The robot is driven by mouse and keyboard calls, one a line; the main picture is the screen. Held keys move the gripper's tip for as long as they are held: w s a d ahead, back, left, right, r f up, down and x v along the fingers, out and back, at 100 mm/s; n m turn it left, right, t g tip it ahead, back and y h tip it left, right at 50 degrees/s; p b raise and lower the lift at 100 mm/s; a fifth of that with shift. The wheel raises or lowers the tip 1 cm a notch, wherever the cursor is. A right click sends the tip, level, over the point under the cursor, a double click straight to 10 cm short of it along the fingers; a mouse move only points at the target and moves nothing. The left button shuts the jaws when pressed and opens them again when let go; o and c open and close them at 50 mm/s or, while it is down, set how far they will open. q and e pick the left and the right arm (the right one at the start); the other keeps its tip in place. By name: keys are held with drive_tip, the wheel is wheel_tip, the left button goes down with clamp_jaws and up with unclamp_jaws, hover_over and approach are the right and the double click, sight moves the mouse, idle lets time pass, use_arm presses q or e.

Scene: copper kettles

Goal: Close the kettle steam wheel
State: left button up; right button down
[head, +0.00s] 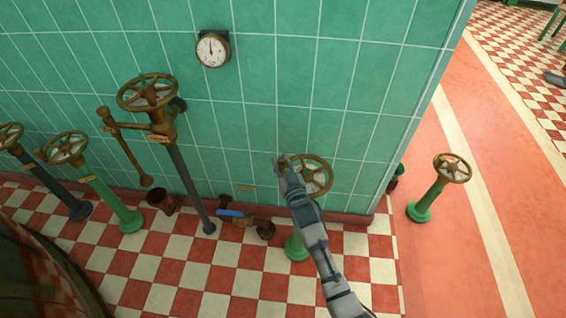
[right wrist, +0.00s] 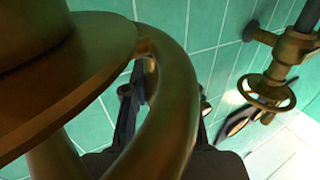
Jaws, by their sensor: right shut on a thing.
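A brass handwheel (head: 318,178) sits on a green post (head: 297,246) close to the tiled wall. My right gripper (head: 285,163) is at the left side of this wheel and is shut on its rim. In the right wrist view the wheel's thick rim (right wrist: 172,120) passes between the dark fingers of my right gripper (right wrist: 165,98). The wheel's broad hub (right wrist: 70,70) fills the upper left there. My arm hides part of the post. My left gripper is not in view.
A taller brass wheel (head: 147,92) on a dark pipe stands to the left, below a round gauge (head: 212,49). More wheels on posts stand at far left. Another wheel (head: 452,168) stands right of the wall corner. A blue-handled valve (head: 232,213) is low by the wall.

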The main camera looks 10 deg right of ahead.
drive_tip(key=shift+d+f, duration=0.15)
drive_tip(key=shift+d, duration=0.1)
drive_tip(key=c, duration=0.9)
unclamp_jaws()
drive_tip(key=s+d, duration=0.1)
drive_tip(key=s, duration=1.1)
drive_tip(key=shift+d, duration=0.25)
drive_tip(key=shift+c, duration=0.3)
